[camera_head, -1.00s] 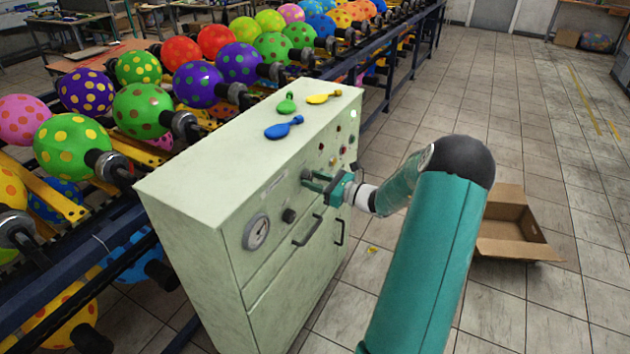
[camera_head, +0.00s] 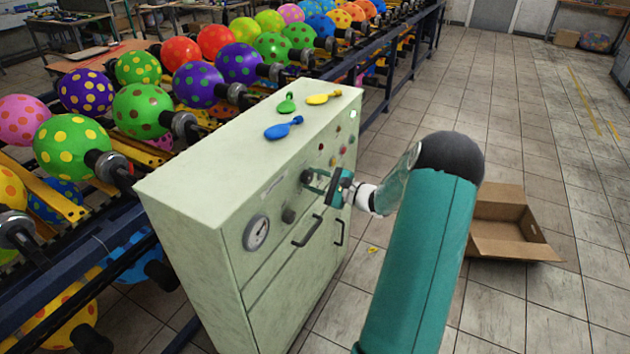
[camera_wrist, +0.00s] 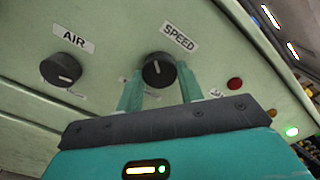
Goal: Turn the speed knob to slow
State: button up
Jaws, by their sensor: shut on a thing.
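The black speed knob (camera_wrist: 158,70) sits under the SPEED label (camera_wrist: 180,36) in the wrist view. It also shows on the cabinet front in the head view (camera_head: 307,177). My gripper (camera_head: 314,181) reaches the knob from the right, its fingers on either side of it. In the wrist view my gripper (camera_wrist: 159,84) is shut on the knob. The knob's white pointer line shows near its middle. Small labels beside the knob are partly hidden by the fingers and unreadable.
The AIR knob (camera_wrist: 63,70) is left of the speed knob. The pale green cabinet (camera_head: 190,255) has a gauge (camera_head: 256,233), handles (camera_head: 307,231) and small lights. Deflated balloons (camera_head: 283,129) lie on top. An open cardboard box (camera_head: 510,245) stands on the floor at right.

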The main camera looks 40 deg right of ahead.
jog(key=n, duration=0.4)
jog(key=shift+n, duration=0.3)
jog(key=n, duration=0.4)
jog(key=shift+n, duration=0.3)
jog(key=n, duration=0.4)
jog(key=shift+r+n, duration=0.1)
jog(key=shift+n, duration=2)
jog(key=o, duration=1)
